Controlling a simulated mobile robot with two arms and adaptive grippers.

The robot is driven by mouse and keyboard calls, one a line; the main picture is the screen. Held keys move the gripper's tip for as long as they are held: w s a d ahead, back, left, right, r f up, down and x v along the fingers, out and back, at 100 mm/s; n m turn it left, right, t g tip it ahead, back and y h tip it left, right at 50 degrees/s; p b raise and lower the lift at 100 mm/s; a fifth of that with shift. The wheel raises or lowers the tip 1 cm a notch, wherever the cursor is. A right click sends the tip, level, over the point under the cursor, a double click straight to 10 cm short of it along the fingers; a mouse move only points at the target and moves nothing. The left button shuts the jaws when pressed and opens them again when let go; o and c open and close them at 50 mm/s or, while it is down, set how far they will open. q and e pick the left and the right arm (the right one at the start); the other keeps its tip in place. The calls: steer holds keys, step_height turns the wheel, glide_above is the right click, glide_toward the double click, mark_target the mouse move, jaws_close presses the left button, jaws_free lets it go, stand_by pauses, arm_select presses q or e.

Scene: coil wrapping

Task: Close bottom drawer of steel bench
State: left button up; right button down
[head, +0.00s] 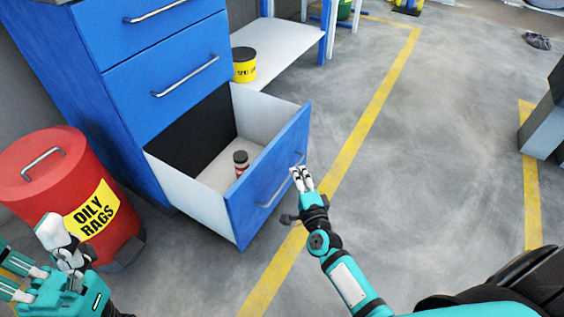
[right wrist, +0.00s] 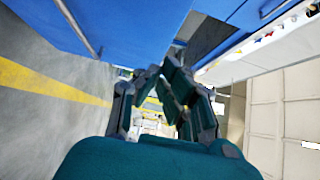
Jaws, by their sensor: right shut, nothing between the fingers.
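The bottom drawer (head: 268,180) of the blue steel bench (head: 128,88) stands pulled out, with white sides and a blue front. A small dark-capped bottle (head: 240,163) with a red and white body stands inside it. My right gripper (head: 298,171) is shut and empty at the drawer front, close to its handle (head: 278,188); I cannot tell whether it touches. In the right wrist view the shut fingers (right wrist: 168,72) show below a blue surface. My left gripper (head: 55,235) is at the lower left, in front of the red bin, away from the drawer; its finger state is unclear.
A red oily rags bin (head: 45,165) stands left of the bench. A yellow can (head: 244,70) sits on the white shelf (head: 285,60) behind the drawer. The drawers above look shut. A yellow line (head: 372,110) crosses the open floor on the right.

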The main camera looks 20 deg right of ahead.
mark_target(277, 147)
steer(key=w, duration=0.2)
steer(key=w+a+b, duration=0.1)
steer(key=w, duration=0.2)
steer(key=w+a+b, duration=0.1)
steer(key=w, duration=0.2)
steer(key=shift+f, duration=0.1)
